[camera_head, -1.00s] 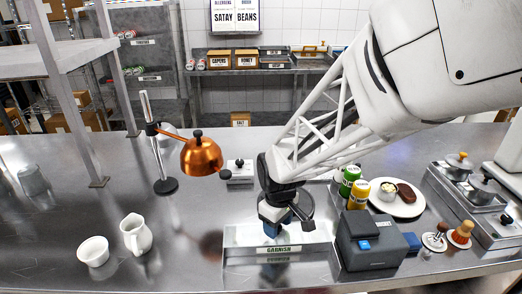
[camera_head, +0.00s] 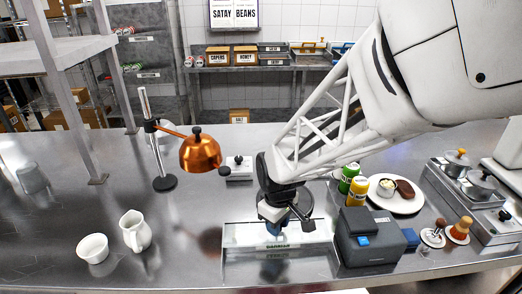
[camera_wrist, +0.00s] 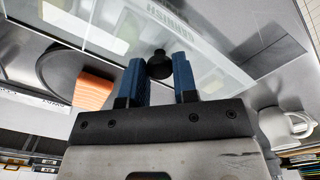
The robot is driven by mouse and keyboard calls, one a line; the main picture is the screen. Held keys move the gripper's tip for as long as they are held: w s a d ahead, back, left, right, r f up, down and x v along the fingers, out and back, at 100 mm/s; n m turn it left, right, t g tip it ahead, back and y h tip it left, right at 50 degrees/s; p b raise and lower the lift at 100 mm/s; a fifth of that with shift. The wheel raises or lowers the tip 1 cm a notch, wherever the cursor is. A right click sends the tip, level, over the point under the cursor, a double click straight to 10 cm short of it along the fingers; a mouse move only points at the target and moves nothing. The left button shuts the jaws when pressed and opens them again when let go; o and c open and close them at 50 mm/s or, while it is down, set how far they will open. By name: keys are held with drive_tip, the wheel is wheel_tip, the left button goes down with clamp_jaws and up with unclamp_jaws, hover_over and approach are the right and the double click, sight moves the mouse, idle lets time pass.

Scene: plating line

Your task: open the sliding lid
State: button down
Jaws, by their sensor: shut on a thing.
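The garnish box (camera_head: 228,262) is a low, clear-looking container at the front middle of the steel counter, with a label on it. Its see-through lid (camera_wrist: 100,28) fills the top of the wrist view, where the label shows through upside down. A small black knob (camera_wrist: 158,66) stands between the blue fingers. My gripper (camera_wrist: 158,76) is shut on the knob. In the head view my gripper (camera_head: 274,230) points down over the box, and my wrist hides the knob and part of the lid. I cannot tell how far the lid is slid.
A dark grey machine (camera_head: 368,240) stands close to the right of the box, with green and yellow cans (camera_head: 357,190) behind it. A copper lamp (camera_head: 200,153) hangs at the back left. A white jug (camera_head: 136,232) and bowl (camera_head: 92,248) stand left. The counter between jug and box is clear.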

drive_tip(key=shift+s, duration=2.95)
drive_tip(key=c, duration=0.9)
unclamp_jaws()
wheel_tip(320, 180, up, 8)
